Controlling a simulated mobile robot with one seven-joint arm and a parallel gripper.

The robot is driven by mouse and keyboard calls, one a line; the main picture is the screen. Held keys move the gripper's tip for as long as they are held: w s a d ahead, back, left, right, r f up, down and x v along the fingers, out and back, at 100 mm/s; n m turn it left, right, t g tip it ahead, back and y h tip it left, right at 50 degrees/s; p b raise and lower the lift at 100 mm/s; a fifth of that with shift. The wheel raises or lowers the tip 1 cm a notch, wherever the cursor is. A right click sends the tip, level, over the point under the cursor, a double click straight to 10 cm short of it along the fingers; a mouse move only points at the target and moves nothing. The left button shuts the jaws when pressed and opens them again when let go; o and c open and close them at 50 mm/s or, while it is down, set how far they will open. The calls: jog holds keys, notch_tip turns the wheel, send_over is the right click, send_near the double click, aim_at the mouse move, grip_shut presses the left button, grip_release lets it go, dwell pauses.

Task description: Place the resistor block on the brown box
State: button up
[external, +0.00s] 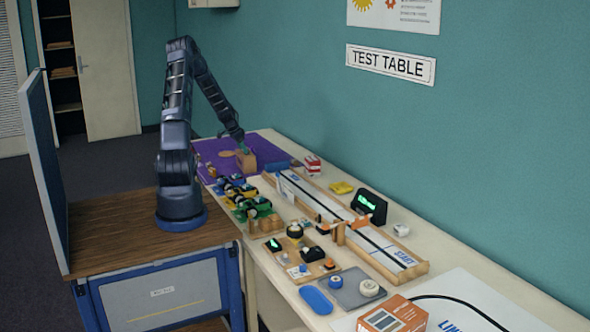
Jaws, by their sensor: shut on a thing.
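My gripper (239,139) is at the far end of the table, pointing down at the top of a small brown box (246,161). It is shut on a small block, taken to be the resistor block (243,149), of which only a greenish bit shows. The block is at or just above the box's top face; at this size I cannot tell whether it touches. The brown box stands on a purple mat (213,148).
A blue cylinder (276,166) and a red-and-white box (312,165) are right of the brown box. Several small vehicles (236,190) stand nearer. A long wooden track (345,222) runs along the table, with a green-lit display (369,206) beside it. The wall is behind.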

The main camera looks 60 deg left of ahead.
jog(key=shift+f, duration=0.1)
jog(key=o, duration=1)
jog(key=shift+c, duration=0.2)
jog(key=v, duration=1.2)
